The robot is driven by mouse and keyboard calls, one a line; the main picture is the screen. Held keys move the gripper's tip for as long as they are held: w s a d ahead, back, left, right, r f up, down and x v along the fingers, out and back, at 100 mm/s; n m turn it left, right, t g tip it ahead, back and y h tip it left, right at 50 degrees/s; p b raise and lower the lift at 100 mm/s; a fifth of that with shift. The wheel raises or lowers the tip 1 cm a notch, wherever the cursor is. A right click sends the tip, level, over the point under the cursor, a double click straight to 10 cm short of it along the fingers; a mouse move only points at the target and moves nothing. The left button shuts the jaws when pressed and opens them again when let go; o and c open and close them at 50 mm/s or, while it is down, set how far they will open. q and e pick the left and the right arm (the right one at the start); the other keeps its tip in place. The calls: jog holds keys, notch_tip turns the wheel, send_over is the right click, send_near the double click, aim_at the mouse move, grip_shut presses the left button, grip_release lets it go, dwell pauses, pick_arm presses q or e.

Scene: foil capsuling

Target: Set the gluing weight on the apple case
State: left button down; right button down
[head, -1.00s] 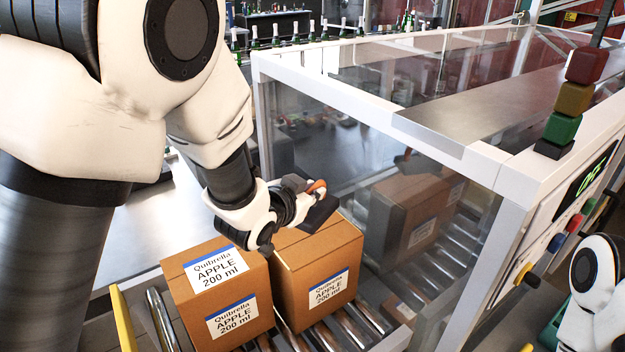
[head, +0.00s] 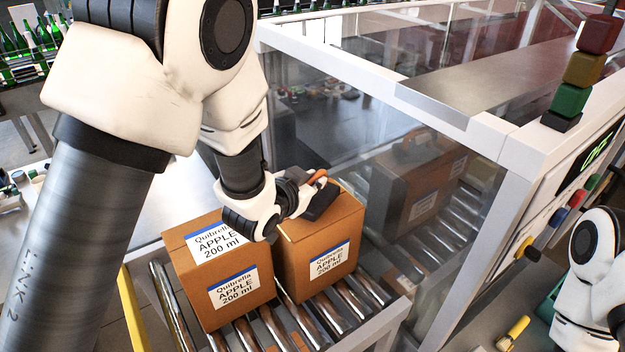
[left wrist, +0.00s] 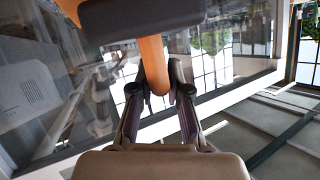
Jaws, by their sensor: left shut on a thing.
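Two brown cardboard cases labelled "Quibrella APPLE 200 ml" stand side by side on a roller conveyor: a left case (head: 205,292) and a right case (head: 305,285). My left gripper (head: 310,186) is over the top of the right case. It is shut on the orange handle of the gluing weight (head: 321,204), a dark block. The block is at the right case's top; I cannot tell whether it touches. In the left wrist view the orange handle (left wrist: 152,62) sits between the fingers (left wrist: 158,92), with the dark block (left wrist: 140,14) beyond. My right gripper is out of view.
A machine with clear panels and a white frame (head: 470,258) stands close to the right case. A stack light (head: 573,100) stands on it, with coloured buttons below. A yellow rail (head: 132,308) borders the rollers at left. Green bottles (head: 30,45) are at the back left.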

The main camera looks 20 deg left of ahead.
pick_arm(q)
jog(key=shift+f+b, duration=0.3)
jog(key=shift+f, duration=0.05)
jog(key=c, duration=1.1)
grip_release()
jog(key=shift+o, duration=0.2)
jog(key=shift+s, duration=0.1)
